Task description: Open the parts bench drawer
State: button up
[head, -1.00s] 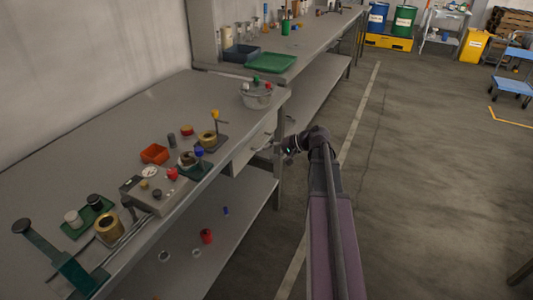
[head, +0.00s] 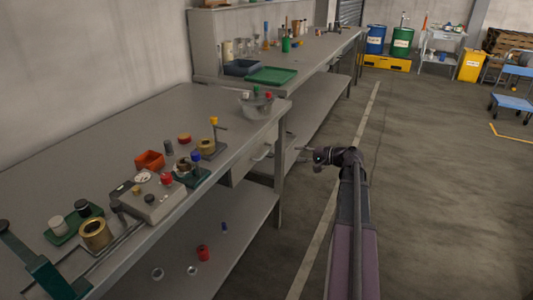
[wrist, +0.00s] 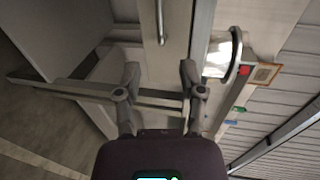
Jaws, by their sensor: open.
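The parts bench (head: 130,115) runs along the left in the head view. Its drawer front (head: 240,172) sits under the top near the far end, with a bar handle (head: 263,152). I cannot tell whether the drawer is fully shut. My gripper (head: 308,157) is open and empty, out over the floor to the right of the handle and apart from it. In the wrist view the handle (wrist: 160,22) shows beyond the open fingers of my gripper (wrist: 160,75), touched by neither.
Fixtures, an orange tray (head: 150,160) and a glass bowl (head: 257,106) stand on the bench top. A lower shelf (head: 235,215) holds small parts. A second bench (head: 325,50) stands behind.

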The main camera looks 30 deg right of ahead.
aim_at(268, 150)
jog(key=shift+w, duration=0.1)
jog(key=b+x, duration=0.3)
jog(key=x, duration=1)
jog(key=shift+w+a, duration=0.2)
